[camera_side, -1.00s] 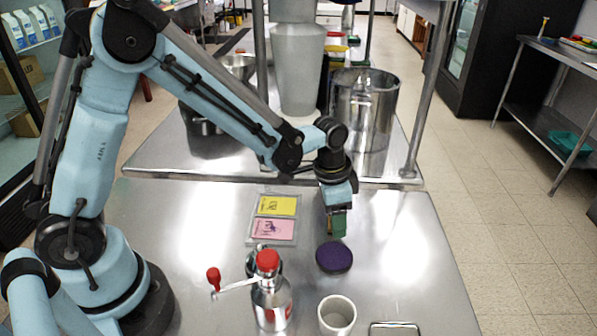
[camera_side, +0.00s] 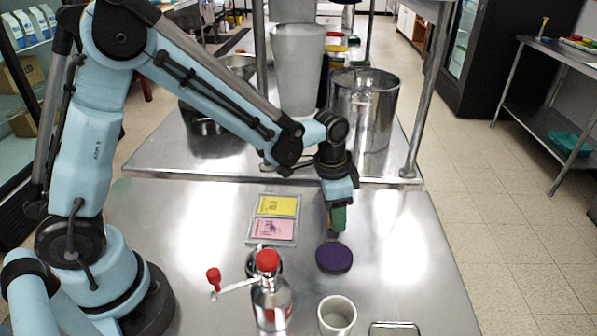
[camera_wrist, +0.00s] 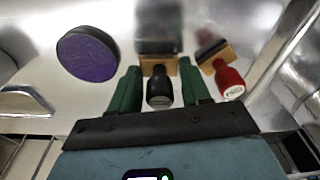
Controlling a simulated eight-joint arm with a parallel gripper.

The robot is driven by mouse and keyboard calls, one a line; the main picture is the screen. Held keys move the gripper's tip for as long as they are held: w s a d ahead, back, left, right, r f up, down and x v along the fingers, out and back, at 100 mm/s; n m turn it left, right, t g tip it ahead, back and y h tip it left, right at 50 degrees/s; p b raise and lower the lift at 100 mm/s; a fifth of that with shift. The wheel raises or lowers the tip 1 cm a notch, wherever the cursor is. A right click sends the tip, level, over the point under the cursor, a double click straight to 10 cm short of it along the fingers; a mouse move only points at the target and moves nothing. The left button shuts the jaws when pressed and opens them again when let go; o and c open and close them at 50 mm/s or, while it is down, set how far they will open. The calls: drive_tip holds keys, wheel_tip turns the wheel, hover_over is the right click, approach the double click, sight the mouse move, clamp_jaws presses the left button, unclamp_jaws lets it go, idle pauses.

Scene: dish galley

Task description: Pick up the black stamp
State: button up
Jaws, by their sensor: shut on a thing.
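In the wrist view, the black stamp (camera_wrist: 159,92) has a round black handle and a small wooden base. It sits between the two green fingers of my gripper (camera_wrist: 160,68), which is shut on it. In the side view my gripper (camera_side: 338,216) points down over the steel table, beyond the purple ink pad. The stamp is hard to make out there, and I cannot tell whether its base touches the table.
A red-handled stamp (camera_wrist: 230,82) lies close to the right finger. The round purple ink pad (camera_side: 334,257) is just nearer the camera.

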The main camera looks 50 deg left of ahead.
wheel_tip(320, 180, up, 3)
drive_tip(key=shift+f, duration=0.15)
drive_tip(key=s+d+r, duration=0.7)
drive_tip(key=s+d, duration=0.1)
drive_tip(key=shift+d, duration=0.3)
drive_tip(key=shift+r, duration=0.1)
drive_tip(key=o, duration=0.4)
drive_tip(key=shift+c, duration=1.1)
drive_tip(key=n, duration=0.2)
drive_tip(key=w+a+f+n, duration=0.1)
drive_tip(key=n, duration=0.1)
drive_tip(key=shift+a+f, duration=0.15)
drive_tip(key=shift+f, duration=0.05)
drive_tip(key=shift+w+a+f+n+y, duration=0.15)
drive_tip(key=shift+a+f+n, duration=0.1)
drive_tip(key=shift+f+n, duration=0.8)
drive_tip(key=shift+w+a+f+n+y, duration=0.2)
drive_tip(key=shift+f+n, duration=0.4)
drive_tip(key=shift+f, duration=0.85)
drive_tip(key=shift+w+a+f+n+y, duration=0.15)
drive_tip(key=shift+a+f+n, duration=0.15)
drive_tip(key=shift+f+n, duration=0.75)
